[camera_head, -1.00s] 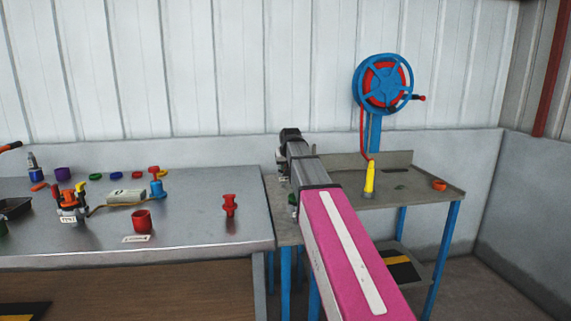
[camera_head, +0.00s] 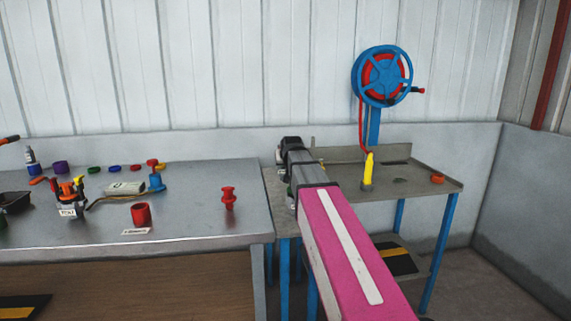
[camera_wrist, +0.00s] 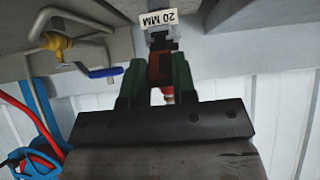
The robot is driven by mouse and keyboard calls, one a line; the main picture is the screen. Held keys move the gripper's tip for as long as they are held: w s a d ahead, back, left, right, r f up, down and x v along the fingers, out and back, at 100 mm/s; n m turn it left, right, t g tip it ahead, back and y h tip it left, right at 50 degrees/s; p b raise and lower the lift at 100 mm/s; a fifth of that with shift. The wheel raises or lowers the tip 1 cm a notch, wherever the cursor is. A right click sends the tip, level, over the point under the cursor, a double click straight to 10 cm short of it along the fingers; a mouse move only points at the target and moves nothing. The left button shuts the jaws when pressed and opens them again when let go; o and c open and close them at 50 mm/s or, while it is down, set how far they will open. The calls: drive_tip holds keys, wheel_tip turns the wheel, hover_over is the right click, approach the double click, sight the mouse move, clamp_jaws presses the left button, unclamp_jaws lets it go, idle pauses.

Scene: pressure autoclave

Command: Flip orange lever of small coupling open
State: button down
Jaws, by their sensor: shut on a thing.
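In the wrist view a grey coupling (camera_wrist: 161,38) with a white "20 MM" label (camera_wrist: 158,17) is at the top centre. A dark red-orange part (camera_wrist: 157,68) lies below it, between the green fingers of my gripper (camera_wrist: 158,76). The fingers are shut on this part; I cannot tell whether it is the coupling's orange lever. A small red and white tip shows below it. In the head view the far end of my arm reaches over the smaller table, and the fingers and coupling cannot be made out.
A pipe with a yellow valve (camera_wrist: 57,42) and a blue lever (camera_wrist: 103,72) is beside the coupling. A blue and red wheel (camera_head: 383,77) stands by the smaller table (camera_head: 415,187), with a yellow piece (camera_head: 369,170) on it. The workbench (camera_head: 185,215) at left holds a red plug (camera_head: 228,198).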

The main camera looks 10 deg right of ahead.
drive_tip(key=c, duration=0.9)
unclamp_jaws()
drive_tip(key=shift+r, duration=0.5)
drive_tip(key=r, duration=0.3)
drive_tip(key=shift+s+a+r, duration=0.25)
drive_tip(key=shift+a, duration=0.05)
drive_tip(key=s+a+r, duration=0.2)
drive_tip(key=a, duration=0.1)
drive_tip(key=s+a+r, duration=0.1)
drive_tip(key=a+r, duration=0.1)
drive_tip(key=a, duration=0.1)
drive_tip(key=s+a+r, duration=0.2)
drive_tip(key=a, duration=0.1)
drive_tip(key=shift+s+a+r, duration=0.2)
drive_tip(key=shift+s+r, duration=0.05)
drive_tip(key=shift+s, duration=0.05)
